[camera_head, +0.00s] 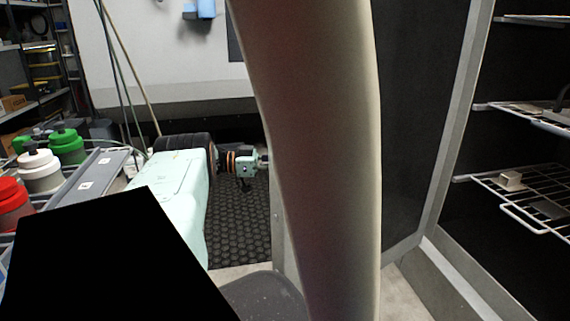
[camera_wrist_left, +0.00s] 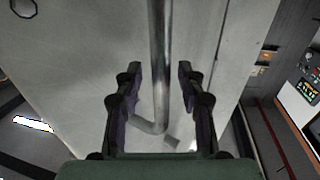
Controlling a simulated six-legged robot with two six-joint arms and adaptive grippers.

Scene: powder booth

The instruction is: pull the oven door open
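The oven door's pale grey face (camera_wrist_left: 85,60) fills much of the left wrist view. Its round metal handle bar (camera_wrist_left: 159,55) runs upright and bends toward the door at its lower end. My left gripper (camera_wrist_left: 158,75) has its two dark fingers apart, one on each side of the bar, with gaps showing. In the head view my left wrist (camera_head: 245,162) reaches toward a large cream upright form that hides the fingers and handle. The oven's inside (camera_head: 480,145) shows at right, so the door stands at least partly open. My right gripper is out of view.
Wire racks (camera_head: 535,190) carrying small parts stand in the oven at right. Green, white and red-topped containers (camera_head: 40,172) stand by a grey shelf at left. Hoses hang behind them. A black textured mat (camera_head: 240,225) covers floor below my left wrist.

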